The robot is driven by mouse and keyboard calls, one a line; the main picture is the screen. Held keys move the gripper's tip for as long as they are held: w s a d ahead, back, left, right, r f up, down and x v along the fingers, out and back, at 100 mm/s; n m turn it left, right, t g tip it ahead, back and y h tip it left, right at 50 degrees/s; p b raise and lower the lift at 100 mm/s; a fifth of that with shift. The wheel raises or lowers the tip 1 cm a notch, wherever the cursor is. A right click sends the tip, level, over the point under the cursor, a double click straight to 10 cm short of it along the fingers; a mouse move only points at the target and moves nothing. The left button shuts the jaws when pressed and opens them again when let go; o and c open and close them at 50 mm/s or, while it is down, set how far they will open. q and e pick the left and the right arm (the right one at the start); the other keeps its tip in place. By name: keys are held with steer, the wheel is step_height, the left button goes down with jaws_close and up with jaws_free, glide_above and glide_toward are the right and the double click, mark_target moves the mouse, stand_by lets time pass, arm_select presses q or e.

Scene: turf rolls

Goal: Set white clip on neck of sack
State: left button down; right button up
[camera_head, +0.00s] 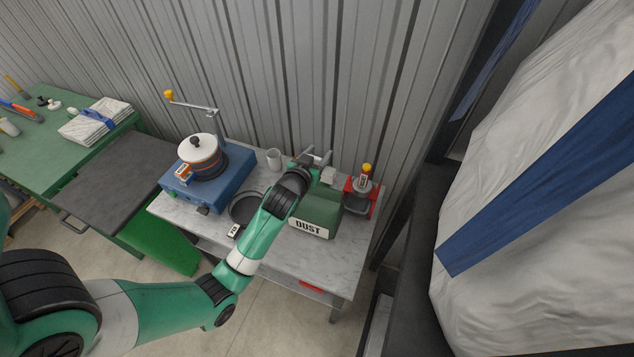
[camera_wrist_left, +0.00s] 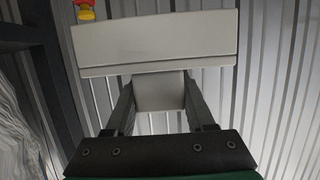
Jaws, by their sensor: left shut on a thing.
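My left gripper (camera_head: 314,158) is above the back of the marble-topped table and is shut. In the left wrist view, my gripper (camera_wrist_left: 158,105) has its two fingers on either side of a pale block (camera_wrist_left: 160,92). A wide pale plate (camera_wrist_left: 155,38) lies across beyond the fingertips and appears joined to the block. I cannot tell whether this is the white clip. A large white sack (camera_head: 540,150) with a blue stripe fills the right of the head view; its neck is not clearly visible. My right gripper is not in view.
A green box marked DUST (camera_head: 316,213) stands under my left wrist. A red stand (camera_head: 361,198) is to its right, a white mug (camera_head: 274,159) behind, and a blue unit with a pot (camera_head: 203,155) to the left. A green bench (camera_head: 50,140) holds folded white cloth (camera_head: 98,122).

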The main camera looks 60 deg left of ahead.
arm_select(q)
step_height(320, 180, down, 7)
steer(key=b, duration=0.1)
stand_by(0.3)
steer(key=shift+f, duration=0.1)
steer(key=shift+f+b, duration=0.2)
steer(key=shift+b, duration=0.2)
steer(key=shift+c, duration=1.3)
jaws_free()
steer(key=shift+r, duration=0.1)
steer(key=p+v, duration=0.1)
steer(key=v, duration=1.1)
steer(key=shift+r, duration=0.2)
